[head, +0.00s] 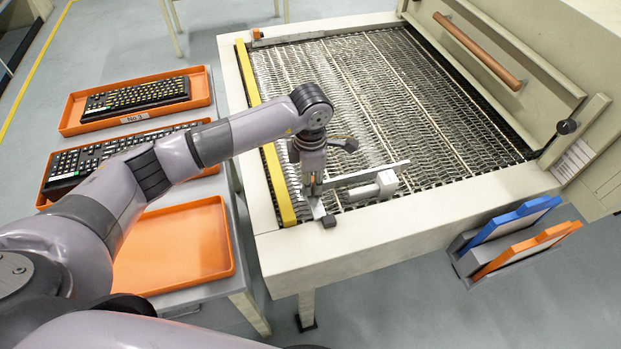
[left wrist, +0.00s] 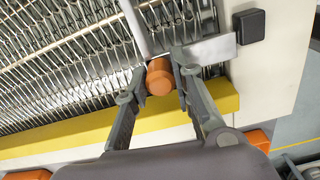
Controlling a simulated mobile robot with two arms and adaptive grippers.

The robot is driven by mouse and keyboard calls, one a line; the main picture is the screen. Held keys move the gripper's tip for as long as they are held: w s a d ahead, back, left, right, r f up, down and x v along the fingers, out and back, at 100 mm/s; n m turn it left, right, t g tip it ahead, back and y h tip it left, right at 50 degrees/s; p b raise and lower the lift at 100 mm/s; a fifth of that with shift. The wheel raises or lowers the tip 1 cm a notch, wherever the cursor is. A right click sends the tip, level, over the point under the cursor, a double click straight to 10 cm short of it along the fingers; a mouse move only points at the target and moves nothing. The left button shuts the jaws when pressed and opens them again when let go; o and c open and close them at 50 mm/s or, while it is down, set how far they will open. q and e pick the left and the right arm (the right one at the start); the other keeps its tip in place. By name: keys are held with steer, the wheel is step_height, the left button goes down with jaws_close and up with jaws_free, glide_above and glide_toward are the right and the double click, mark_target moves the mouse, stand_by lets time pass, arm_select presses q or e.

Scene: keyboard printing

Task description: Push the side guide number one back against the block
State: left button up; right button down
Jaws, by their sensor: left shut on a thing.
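Side guide number one is a pale metal piece at the near left corner of the wire-mesh bed. Its long bar (head: 368,173) reaches right over the mesh, and its short plate (left wrist: 212,48) runs towards a small black block (head: 329,221). The block also shows in the left wrist view (left wrist: 250,26). The plate's end is very close to the block; I cannot tell if they touch. My left gripper (head: 314,190) points down over the guide. In the left wrist view its fingers (left wrist: 163,82) are shut on the guide's orange knob (left wrist: 159,76). My right gripper is not in view.
A yellow strip (head: 281,185) runs along the bed's left edge. A pale block with a cylinder (head: 386,184) sits beside the bar. Orange trays (head: 180,250), two with keyboards, stand on the left table. Blue and orange frames (head: 525,250) hang at the front right.

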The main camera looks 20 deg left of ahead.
arm_select(q)
jaws_close()
steer(key=shift+s+d+f, duration=0.1)
steer(key=shift+s+d, duration=0.6)
steer(key=shift+s, duration=0.3)
steer(key=shift+s+d, duration=0.65)
steer(key=shift+s, duration=0.35)
steer(key=o, duration=0.8)
jaws_free()
steer(key=shift+s+d, duration=0.1)
